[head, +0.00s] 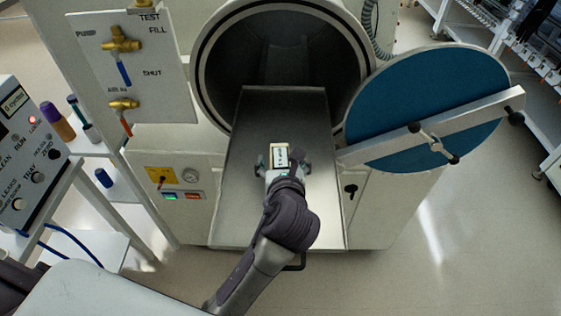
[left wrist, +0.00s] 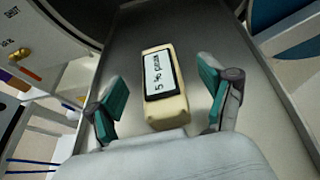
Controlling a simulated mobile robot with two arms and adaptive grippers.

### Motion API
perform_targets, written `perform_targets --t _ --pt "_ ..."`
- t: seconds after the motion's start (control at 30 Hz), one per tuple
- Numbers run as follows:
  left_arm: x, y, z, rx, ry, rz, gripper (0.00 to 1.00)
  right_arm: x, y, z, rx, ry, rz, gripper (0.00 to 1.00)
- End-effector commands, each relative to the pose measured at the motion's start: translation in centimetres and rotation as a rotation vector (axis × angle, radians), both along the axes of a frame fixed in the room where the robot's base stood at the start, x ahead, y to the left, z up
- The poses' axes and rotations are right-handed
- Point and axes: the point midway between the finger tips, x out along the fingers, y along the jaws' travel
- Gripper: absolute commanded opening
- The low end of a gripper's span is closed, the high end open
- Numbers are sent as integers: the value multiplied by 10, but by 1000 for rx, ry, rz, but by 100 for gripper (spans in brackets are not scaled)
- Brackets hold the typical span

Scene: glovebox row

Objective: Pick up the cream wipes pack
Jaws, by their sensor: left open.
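The cream wipes pack (head: 281,156) lies on the metal tray (head: 285,220) that slides out of the round chamber opening. In the left wrist view the pack (left wrist: 165,105) is a cream block with a dark-edged white label on top. My left gripper (head: 284,165) is open at the pack. In the left wrist view its two teal-padded fingers (left wrist: 164,98) stand on either side of the pack, with a visible gap on each side. The gripper's body hides the near end of the pack in the head view. My right gripper is not in view.
The round blue door (head: 430,95) with its metal bar stands open to the right of the tray. A valve panel (head: 125,60) is at the upper left. A control box (head: 25,160) and a shelf with bottles (head: 57,122) stand at the left. The tray around the pack is bare.

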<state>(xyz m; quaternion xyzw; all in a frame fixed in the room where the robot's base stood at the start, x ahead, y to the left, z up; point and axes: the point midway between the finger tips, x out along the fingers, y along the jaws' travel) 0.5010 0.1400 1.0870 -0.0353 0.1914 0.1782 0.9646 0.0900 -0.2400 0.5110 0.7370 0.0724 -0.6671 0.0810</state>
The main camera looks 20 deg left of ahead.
Motion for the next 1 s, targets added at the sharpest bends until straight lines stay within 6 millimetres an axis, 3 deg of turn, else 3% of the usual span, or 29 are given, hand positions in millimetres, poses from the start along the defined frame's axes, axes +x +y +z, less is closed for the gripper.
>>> perform_targets --t 0.2,0.5,0.9,1.0 --pt "25 12 -12 1 1 0 81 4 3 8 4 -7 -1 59" --pt "29 14 -14 -1 0 -2 81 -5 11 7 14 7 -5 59" --pt "29 13 -14 0 1 -1 15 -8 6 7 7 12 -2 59" --pt "29 13 -14 0 0 -1 11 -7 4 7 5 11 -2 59"
